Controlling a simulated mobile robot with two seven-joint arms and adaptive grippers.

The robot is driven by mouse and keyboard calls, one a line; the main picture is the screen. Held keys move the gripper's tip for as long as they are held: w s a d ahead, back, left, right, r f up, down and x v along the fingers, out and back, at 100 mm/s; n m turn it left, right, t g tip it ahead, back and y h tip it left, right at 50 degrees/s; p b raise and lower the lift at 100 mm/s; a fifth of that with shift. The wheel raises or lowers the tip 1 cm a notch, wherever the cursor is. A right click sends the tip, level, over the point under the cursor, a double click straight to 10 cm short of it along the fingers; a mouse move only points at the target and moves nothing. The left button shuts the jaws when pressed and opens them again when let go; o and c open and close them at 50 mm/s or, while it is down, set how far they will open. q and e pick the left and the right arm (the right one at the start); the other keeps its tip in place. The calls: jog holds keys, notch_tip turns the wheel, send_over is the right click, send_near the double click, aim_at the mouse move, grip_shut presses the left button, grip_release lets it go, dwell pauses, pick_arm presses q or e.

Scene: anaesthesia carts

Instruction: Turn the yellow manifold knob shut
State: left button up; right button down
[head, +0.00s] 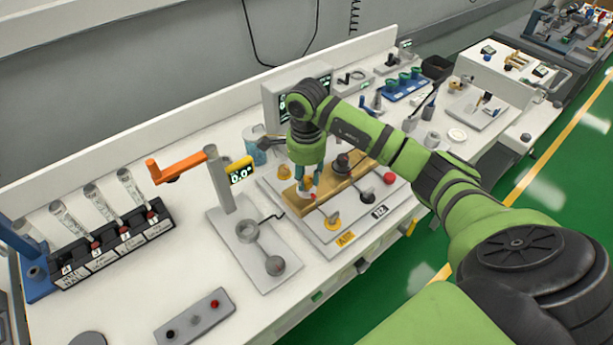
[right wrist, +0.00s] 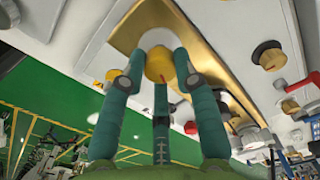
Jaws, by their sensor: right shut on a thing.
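My right gripper (head: 305,190) reaches down from above onto the near end of the brass manifold block (head: 345,184). In the right wrist view its teal fingers (right wrist: 158,80) are closed around a yellow knob (right wrist: 158,66) with a pale round base, in front of the brass plate (right wrist: 205,30). In the head view the fingers mostly hide this knob. The knob's exact turn angle is hard to tell. My left gripper is not in view.
A black knob (head: 342,163) and a red knob (head: 390,178) stand close by on the same panel. Another yellow knob (head: 332,222) is in front. A stand with an orange arm (head: 176,165) rises to the left. The front bench surface is partly clear.

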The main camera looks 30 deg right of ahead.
aim_at(306, 179)
jog(key=m+b, duration=0.1)
jog(key=m, duration=0.2)
jog(key=shift+f+b, duration=0.15)
jog(key=shift+b, duration=0.25)
jog(key=m+b, duration=0.1)
jog(key=m, duration=0.2)
jog(key=shift+m, duration=0.4)
jog(key=m+b, duration=0.1)
jog(key=m, duration=0.2)
jog(key=shift+m, duration=0.3)
jog(key=shift+m+b, duration=0.6)
jog(key=shift+m, duration=0.8)
jog(key=c, duration=0.9)
grip_release()
jog(key=shift+w, duration=0.1)
jog(key=shift+c, duration=0.2)
notch_tip(306, 179, up, 12)
